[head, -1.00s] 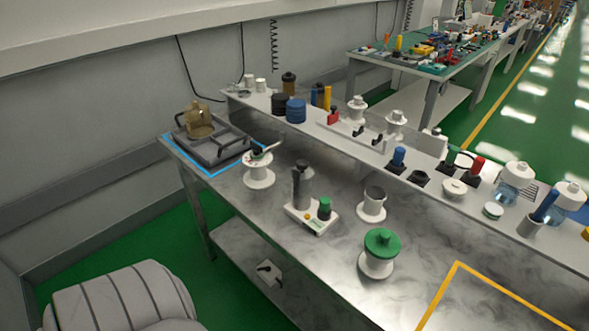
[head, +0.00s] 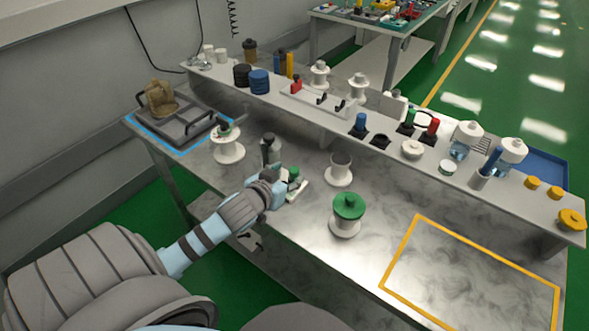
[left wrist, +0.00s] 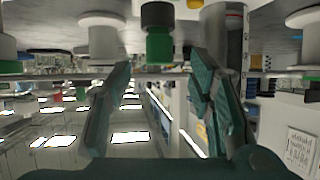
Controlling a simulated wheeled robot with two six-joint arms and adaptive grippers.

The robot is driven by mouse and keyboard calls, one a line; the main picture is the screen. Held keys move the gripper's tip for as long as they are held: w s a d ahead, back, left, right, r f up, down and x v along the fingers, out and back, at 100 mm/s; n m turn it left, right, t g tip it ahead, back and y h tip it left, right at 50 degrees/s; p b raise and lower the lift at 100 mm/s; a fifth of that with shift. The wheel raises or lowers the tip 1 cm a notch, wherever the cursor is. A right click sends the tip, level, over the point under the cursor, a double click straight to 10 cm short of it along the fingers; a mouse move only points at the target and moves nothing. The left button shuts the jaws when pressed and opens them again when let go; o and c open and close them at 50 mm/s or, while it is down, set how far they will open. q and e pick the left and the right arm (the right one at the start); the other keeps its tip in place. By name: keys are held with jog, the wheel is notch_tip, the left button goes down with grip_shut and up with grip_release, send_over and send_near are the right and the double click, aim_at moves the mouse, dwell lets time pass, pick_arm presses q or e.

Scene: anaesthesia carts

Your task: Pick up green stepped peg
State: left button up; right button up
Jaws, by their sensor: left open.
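A small green peg (head: 294,172) with a dark lower part stands on a white-based device on the metal table. In the left wrist view, which looks upside down, the green peg (left wrist: 159,46) shows beyond and between the fingertips. A larger green stepped piece (head: 348,205) sits on a white spool further right. My left gripper (head: 284,187) is beside the small peg, partly hiding the device. Its fingers (left wrist: 162,68) are open with nothing between them. My right gripper is not in view.
A grey tray (head: 190,125) is at the left, and a raised shelf runs along the back. The yellow-outlined area (head: 470,275) is clear.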

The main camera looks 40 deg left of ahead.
aim_at(294, 170)
pick_arm(q)
jog(key=b+x, duration=0.1)
jog(key=x, duration=0.4)
jog(key=shift+w, duration=0.1)
jog(key=shift+r, duration=0.1)
grip_shut()
jog(key=shift+r, duration=0.1)
